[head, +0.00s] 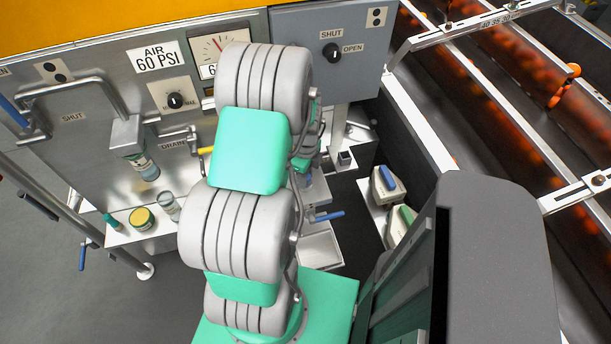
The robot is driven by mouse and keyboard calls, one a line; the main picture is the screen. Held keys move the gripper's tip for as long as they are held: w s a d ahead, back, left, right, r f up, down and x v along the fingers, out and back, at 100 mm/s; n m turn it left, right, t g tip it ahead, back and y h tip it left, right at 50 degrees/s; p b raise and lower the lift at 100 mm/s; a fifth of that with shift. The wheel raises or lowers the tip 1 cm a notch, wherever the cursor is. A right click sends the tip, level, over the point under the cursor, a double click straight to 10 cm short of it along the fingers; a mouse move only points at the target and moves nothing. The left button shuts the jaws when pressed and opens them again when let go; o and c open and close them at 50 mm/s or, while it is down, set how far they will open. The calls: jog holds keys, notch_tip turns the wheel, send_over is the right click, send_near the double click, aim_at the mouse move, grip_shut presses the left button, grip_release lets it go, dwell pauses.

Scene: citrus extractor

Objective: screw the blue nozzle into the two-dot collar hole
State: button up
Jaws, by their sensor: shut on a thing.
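My grey and green arm fills the middle of the head view and hides much of the panel behind it. My gripper is hidden behind the arm, so I cannot see its fingers or anything in them. I cannot make out the blue nozzle for certain. Two-dot plates show on the left of the steel panel (52,71) and on the grey control box (377,16). No collar hole can be made out beside either plate.
A blue-handled lever (328,215) sticks out right of my arm. Blue-topped (390,180) and green-topped (406,214) items lie further right, near the roller conveyor (520,60).

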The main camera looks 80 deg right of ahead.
jog(key=shift+f+m, duration=0.1)
jog(key=shift+m, duration=0.9)
jog(key=shift+m, duration=0.9)
jog(key=o, duration=0.7)
jog(key=shift+a, duration=0.1)
jog(key=shift+o, duration=0.2)
jog(key=shift+f+n, duration=0.1)
jog(key=shift+n, duration=1.7)
